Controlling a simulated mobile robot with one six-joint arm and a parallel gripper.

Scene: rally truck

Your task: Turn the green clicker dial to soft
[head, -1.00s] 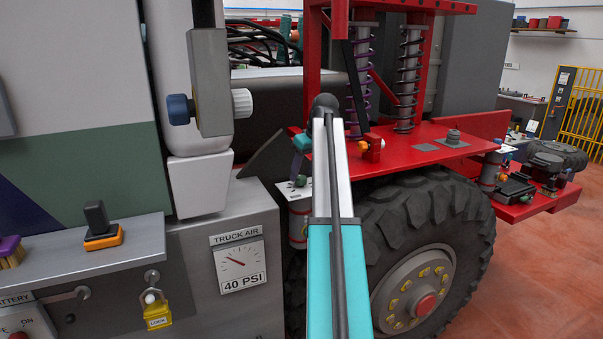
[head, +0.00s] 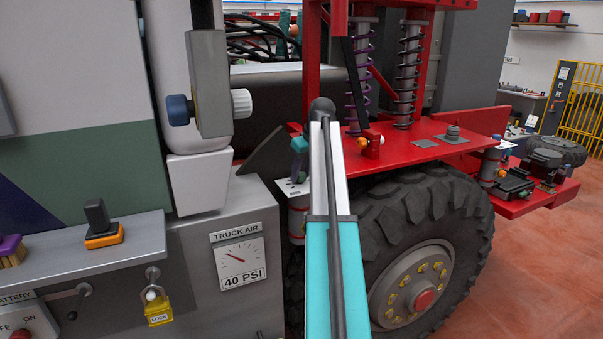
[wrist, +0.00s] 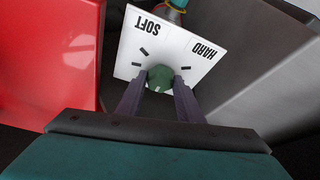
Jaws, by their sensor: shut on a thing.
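The green clicker dial (wrist: 160,78) sits on a white plate (wrist: 190,48) marked SOFT and HARD, with short black tick marks, in the wrist view. My gripper (wrist: 160,82) has its two dark fingers on either side of the dial and is shut on it. The dial's pointer is not clear, so I cannot tell its setting. In the head view the plate (head: 285,188) tops a shock canister (head: 297,222) left of the wheel, with my gripper (head: 300,175) reaching down onto it. My arm hides part of that area.
A large black tire (head: 435,235) and a red deck (head: 430,150) are to the right. The grey truck box with the 40 PSI gauge (head: 240,262) is to the left. In the wrist view a red panel (wrist: 50,60) and a grey wall (wrist: 270,65) flank the plate closely.

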